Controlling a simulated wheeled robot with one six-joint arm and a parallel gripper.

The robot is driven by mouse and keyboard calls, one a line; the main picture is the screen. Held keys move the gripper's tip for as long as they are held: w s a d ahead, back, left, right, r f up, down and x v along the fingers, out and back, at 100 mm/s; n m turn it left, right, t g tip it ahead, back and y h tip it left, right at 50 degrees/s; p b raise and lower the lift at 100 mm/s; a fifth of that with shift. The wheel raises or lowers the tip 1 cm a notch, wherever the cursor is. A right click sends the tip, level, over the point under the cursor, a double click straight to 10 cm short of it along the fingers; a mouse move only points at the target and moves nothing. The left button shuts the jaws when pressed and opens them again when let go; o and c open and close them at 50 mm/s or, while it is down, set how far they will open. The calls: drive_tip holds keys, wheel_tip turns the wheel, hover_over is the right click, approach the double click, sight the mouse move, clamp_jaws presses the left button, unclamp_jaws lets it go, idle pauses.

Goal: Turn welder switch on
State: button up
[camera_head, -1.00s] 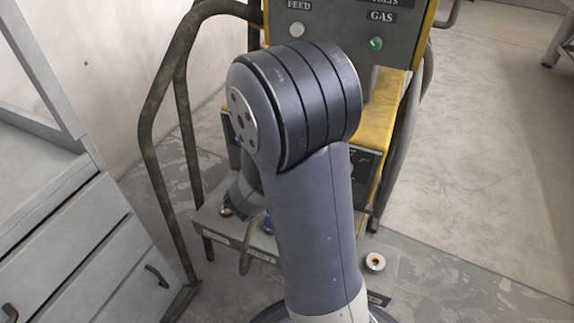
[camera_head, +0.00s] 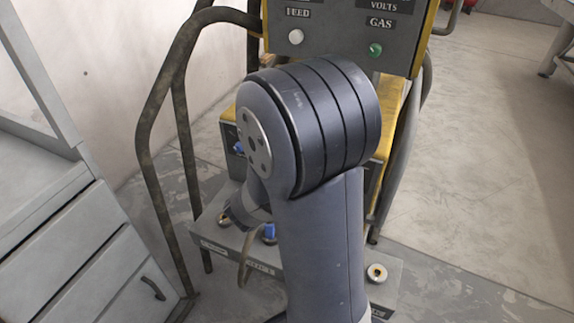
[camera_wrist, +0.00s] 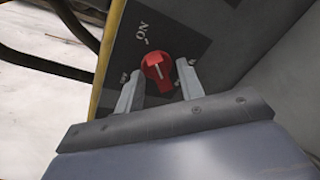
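The welder switch is a red knob (camera_wrist: 157,72) with a white pointer line, on a dark panel (camera_wrist: 185,35) in the wrist view. The panel has an "ON" label above and left of the knob and an "OFF" label at its left. My gripper (camera_wrist: 160,78) is open, with one finger on each side of the knob. The left fingertip is close to the knob; a small gap shows at the right finger. I cannot tell whether either touches. In the head view my arm hides the switch and the fingers.
Grey drawers (camera_head: 95,270) are at the far left.

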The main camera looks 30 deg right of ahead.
drive_tip(key=p+v, duration=0.3)
drive_tip(key=v, duration=0.8)
drive_tip(key=shift+w+d, duration=0.1)
idle(0.6)
drive_tip(key=b+x, duration=0.3)
drive_tip(key=x, duration=0.7)
drive_tip(key=shift+w+d, duration=0.2)
drive_tip(key=shift+d, duration=0.1)
drive_tip(key=shift+a+f, duration=0.1)
